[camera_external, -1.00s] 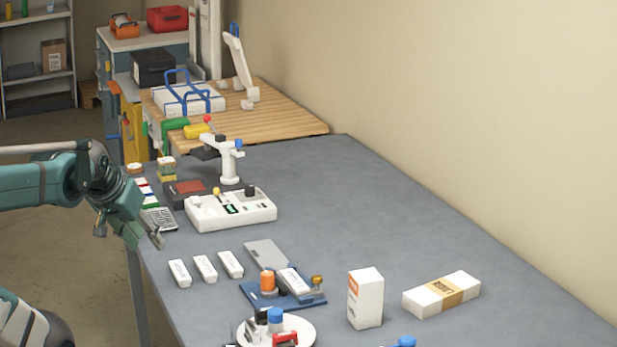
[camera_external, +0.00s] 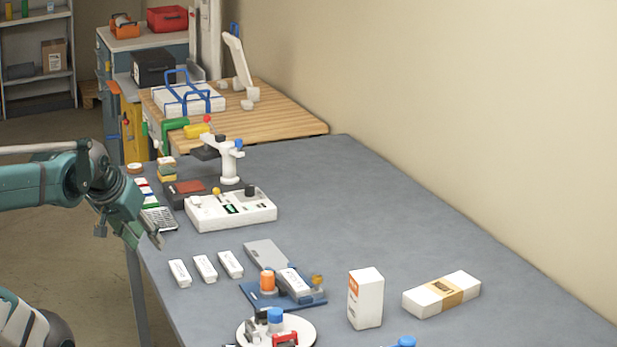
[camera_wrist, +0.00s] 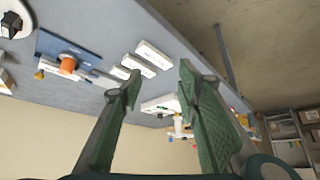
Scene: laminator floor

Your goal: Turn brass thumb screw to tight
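The brass thumb screw (camera_external: 317,281) stands at the right end of a blue fixture plate (camera_external: 312,300) on the grey table. It also shows small in the wrist view (camera_wrist: 39,74). A white block (camera_external: 294,281) lies on the plate beside it, and an orange knob (camera_external: 267,281) stands at the plate's left. My gripper (camera_external: 158,241) is near the table's left edge, well to the left of the plate and apart from everything. In the wrist view my gripper (camera_wrist: 158,82) has its two green fingers spread with nothing between them.
Several white blocks (camera_external: 205,268) lie between my gripper and the plate. A round white tray (camera_external: 304,337) with small items is in front. A white box (camera_external: 366,298) and a banded packet (camera_external: 441,295) stand right. A white control unit (camera_external: 232,210) is behind. The table's right rear is clear.

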